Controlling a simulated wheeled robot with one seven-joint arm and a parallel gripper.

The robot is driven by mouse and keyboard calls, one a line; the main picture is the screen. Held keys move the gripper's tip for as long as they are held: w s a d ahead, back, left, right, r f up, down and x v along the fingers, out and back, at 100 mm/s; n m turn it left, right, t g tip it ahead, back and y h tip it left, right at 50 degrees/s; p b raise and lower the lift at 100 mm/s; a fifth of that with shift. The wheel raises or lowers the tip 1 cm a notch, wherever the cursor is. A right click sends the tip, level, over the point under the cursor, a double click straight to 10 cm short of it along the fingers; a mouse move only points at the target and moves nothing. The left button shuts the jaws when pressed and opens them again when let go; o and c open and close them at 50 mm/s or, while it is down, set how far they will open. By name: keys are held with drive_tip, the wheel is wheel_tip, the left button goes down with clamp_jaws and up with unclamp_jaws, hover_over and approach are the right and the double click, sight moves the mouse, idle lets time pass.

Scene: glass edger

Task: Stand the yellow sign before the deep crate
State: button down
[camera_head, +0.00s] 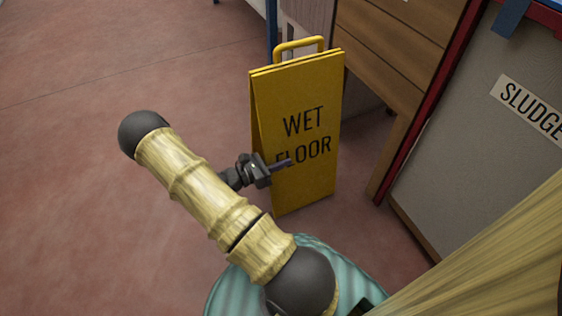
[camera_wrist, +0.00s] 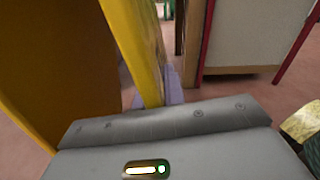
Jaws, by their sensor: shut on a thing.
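The yellow sign (camera_head: 310,100) reads "WET FLOOR" and has a handle on top. It stands upright on the red floor, with its two panels spread apart at the left side. My gripper (camera_head: 283,163) reaches the sign's front at the lower lettering. In the wrist view, the edge of a yellow panel (camera_wrist: 138,45) runs down between the purple fingertips (camera_wrist: 165,98), and my gripper is shut on it. Part of the far fingertip is hidden by the panel. I cannot tell for sure which container is the deep crate.
A grey-sided, red-framed unit labelled "SLUDGE" (camera_head: 450,150) stands at the right. A wooden slatted piece (camera_head: 400,45) is behind the sign, close to its right side. A blue post (camera_head: 271,30) rises behind it. The floor at the left (camera_head: 80,150) is clear.

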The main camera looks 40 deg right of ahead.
drive_tip(key=shift+f, duration=0.5)
idle(0.4)
drive_tip(key=c, duration=1.4)
unclamp_jaws()
drive_tip(key=shift+f, duration=0.2)
drive_tip(key=shift+w+a+r, duration=0.2)
drive_tip(key=shift+a, duration=0.35)
drive_tip(key=p+v, duration=0.7)
drive_tip(key=v, duration=0.9)
drive_tip(key=shift+a, duration=0.15)
